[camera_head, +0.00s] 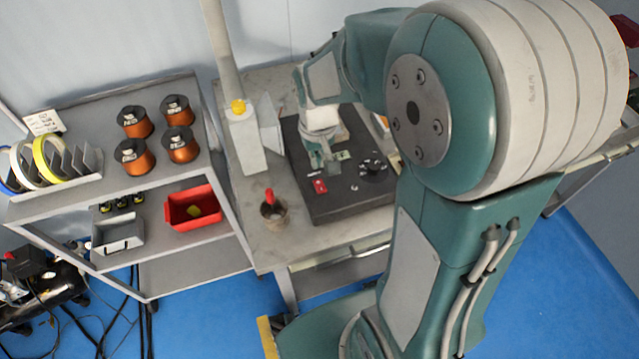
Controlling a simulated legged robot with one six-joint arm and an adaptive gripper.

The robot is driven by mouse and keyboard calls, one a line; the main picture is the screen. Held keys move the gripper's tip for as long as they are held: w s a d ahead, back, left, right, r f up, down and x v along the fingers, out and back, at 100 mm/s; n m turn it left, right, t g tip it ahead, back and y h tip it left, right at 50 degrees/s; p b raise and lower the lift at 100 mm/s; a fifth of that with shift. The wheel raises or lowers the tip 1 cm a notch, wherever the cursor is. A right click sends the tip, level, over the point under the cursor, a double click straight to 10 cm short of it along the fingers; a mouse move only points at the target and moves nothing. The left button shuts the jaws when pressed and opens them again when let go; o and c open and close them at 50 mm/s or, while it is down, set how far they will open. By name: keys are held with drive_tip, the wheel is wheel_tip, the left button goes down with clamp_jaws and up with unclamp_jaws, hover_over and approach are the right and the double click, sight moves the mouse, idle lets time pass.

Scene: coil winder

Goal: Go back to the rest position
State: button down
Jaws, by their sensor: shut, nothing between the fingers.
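My gripper (325,158) is at the end of my arm, pointing down over the dark base plate of the winder (325,207) on the grey workbench. It is small in this view, and its fingers look shut with nothing held. A small green-and-white part (343,155) is just to the right of the fingertips; I cannot tell whether they touch. A red switch (320,186) and a round black dial (373,166) are on the plate near the gripper. My large arm links hide the right part of the bench.
A grey shelf cart (75,190) at left holds several copper wire spools (134,155), tape rolls (52,160), a red bin (194,209) and a grey bin (120,233). A cup with a red-handled tool (273,212) stands on the bench's front left. A post with a yellow knob (238,107) rises left of the winder.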

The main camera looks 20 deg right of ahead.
drive_tip(key=shift+r, duration=0.5)
drive_tip(key=shift+r, duration=0.15)
drive_tip(key=s+r+t, duration=0.5)
drive_tip(key=s+r, duration=0.8)
drive_tip(key=s, duration=0.1)
drive_tip(key=shift+r+t, duration=0.15)
drive_tip(key=shift+t, duration=0.15)
